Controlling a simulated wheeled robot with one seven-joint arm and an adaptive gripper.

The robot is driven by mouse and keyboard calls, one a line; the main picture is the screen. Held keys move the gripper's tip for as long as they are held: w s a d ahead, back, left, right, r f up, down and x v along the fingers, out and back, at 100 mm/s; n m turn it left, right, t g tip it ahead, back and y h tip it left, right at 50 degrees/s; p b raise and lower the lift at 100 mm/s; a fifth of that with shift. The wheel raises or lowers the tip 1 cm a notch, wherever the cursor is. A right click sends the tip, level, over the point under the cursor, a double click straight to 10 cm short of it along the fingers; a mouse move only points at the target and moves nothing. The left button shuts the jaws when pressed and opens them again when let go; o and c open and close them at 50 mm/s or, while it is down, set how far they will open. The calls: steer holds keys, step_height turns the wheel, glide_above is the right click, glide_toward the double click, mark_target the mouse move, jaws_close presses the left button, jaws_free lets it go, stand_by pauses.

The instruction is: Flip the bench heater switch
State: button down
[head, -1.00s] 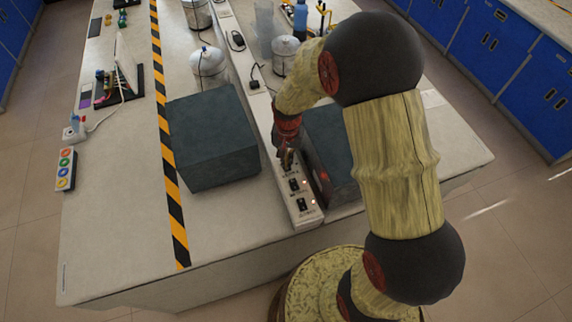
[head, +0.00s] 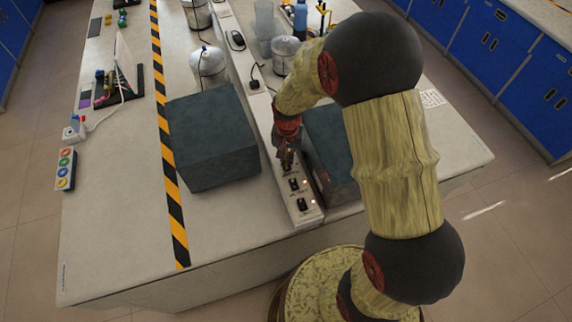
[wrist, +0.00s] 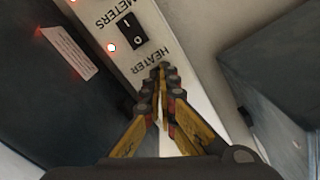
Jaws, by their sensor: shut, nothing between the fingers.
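A pale switch panel (head: 312,216) runs along the bench, with dark rocker switches and small lights. My gripper (wrist: 162,72) is shut and empty, its fingertips together over the panel beside the printed word HEATER (wrist: 149,60). The fingers hide the panel just past that word, so I see no heater switch in the wrist view and cannot tell its position or whether they touch it. In the head view my gripper (head: 287,163) is above the panel's farther switches.
A dark block (head: 212,140) stands left of the panel and another dark block (head: 327,140) stands close on its right, partly behind my arm. Metal pots (head: 208,64) and cables are farther back. Bench top is clear at the front left.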

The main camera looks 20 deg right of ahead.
steer(key=shift+f+b, duration=0.55)
steer(key=shift+f, duration=0.45)
stand_by(0.4)
steer(key=shift+r, duration=0.15)
steer(key=shift+r+p, duration=2.6)
steer(key=shift+r, duration=0.8)
